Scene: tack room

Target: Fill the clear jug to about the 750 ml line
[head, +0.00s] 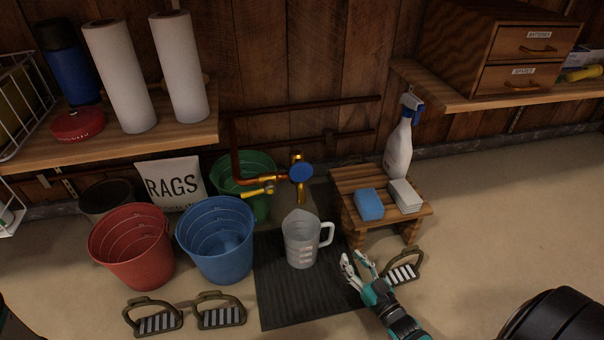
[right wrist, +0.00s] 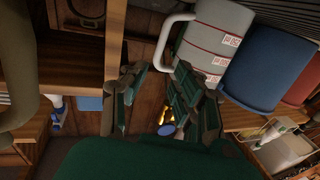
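The clear jug (head: 301,240) stands upright on a dark ribbed mat (head: 285,305), its handle to the right. It also shows in the right wrist view (right wrist: 218,45), with red marks on its side. I cannot make out any water in it. A brass tap (head: 301,195) with a blue knob (head: 301,172) is just behind and above the jug; no stream shows. My right gripper (head: 357,261) is open and empty, low to the right of the jug. In the right wrist view, the jug handle (right wrist: 163,42) is just beyond the parted fingertips. My left gripper is out of view.
Red (head: 132,250) and blue (head: 215,245) buckets stand left of the mat, a green bucket (head: 258,205) behind. A wooden stool (head: 375,222) with a blue sponge (head: 368,204) and spray bottle (head: 398,148) stands right. Stirrups (head: 220,312) lie on the floor. Floor at right is mostly clear.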

